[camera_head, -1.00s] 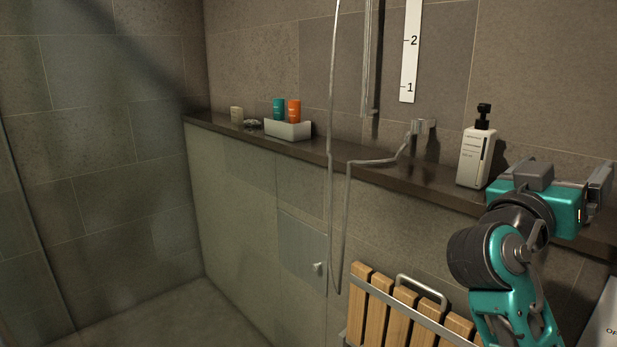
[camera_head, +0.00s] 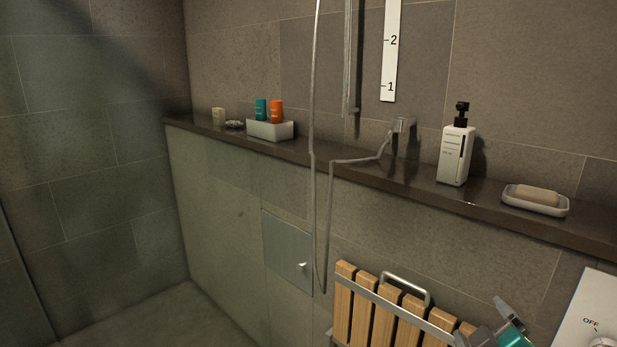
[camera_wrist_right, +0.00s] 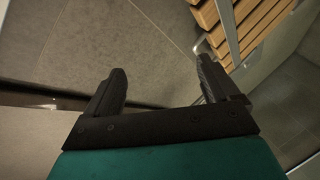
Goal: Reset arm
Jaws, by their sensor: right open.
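My right gripper (camera_head: 487,322) shows at the bottom right of the head view, low beside the wooden slatted seat (camera_head: 378,312). Only part of it is in frame. In the right wrist view its two dark fingers (camera_wrist_right: 160,88) stand apart with nothing between them, and a grey tiled surface lies beyond. The slatted seat also shows at the top right of that view (camera_wrist_right: 240,25). My left gripper is not in view.
A dark ledge (camera_head: 340,172) runs along the wall. It bears a white pump bottle (camera_head: 455,150), a soap dish (camera_head: 535,208) with a soap bar, and a white tray (camera_head: 270,131) with small bottles. A shower hose (camera_head: 314,200) hangs in front.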

